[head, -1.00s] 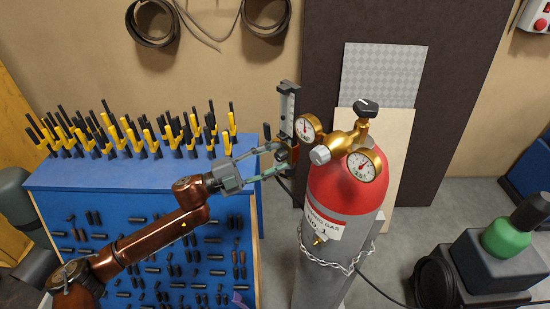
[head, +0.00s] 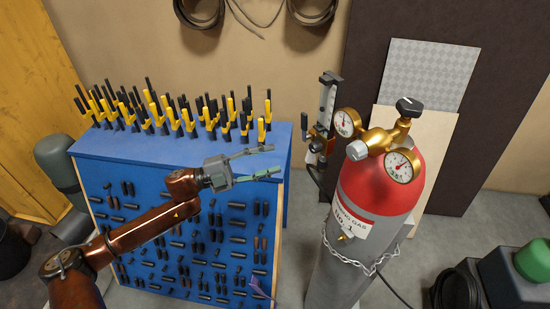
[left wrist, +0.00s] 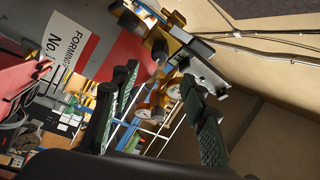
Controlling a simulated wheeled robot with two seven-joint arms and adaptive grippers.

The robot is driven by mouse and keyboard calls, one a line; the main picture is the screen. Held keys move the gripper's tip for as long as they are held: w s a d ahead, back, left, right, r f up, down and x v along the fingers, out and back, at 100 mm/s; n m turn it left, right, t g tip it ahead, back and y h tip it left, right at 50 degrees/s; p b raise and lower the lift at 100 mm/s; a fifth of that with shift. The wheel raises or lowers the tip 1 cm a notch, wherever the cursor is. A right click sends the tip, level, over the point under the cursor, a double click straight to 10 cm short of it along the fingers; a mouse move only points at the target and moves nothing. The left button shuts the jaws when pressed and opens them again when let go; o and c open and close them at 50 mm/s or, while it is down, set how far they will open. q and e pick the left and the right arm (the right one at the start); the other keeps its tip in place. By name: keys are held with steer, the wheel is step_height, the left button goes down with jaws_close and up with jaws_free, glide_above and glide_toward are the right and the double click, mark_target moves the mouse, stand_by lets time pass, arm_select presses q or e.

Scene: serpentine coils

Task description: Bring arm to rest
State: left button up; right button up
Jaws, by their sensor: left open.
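My left arm (head: 150,225) is copper-coloured and comes in from the lower left in the head view. Its grey gripper (head: 272,161) points right, in front of the blue cabinet's right edge. The jaws are apart with nothing between them. In the left wrist view the two dark ribbed fingers (left wrist: 165,112) also stand apart and empty. The red and grey gas cylinder (head: 385,190) stands to the right of the gripper, with a gap between them in the head view. Its gold regulator (head: 383,140) with gauges and a flowmeter (head: 325,108) faces the gripper. My right gripper is not seen.
The blue cabinet (head: 180,150) holds several yellow and black tools on top. A chain (head: 350,260) runs around the cylinder. A dark panel (head: 505,120) leans on the wall behind. A dark machine with a green bottle (head: 533,260) stands at the lower right.

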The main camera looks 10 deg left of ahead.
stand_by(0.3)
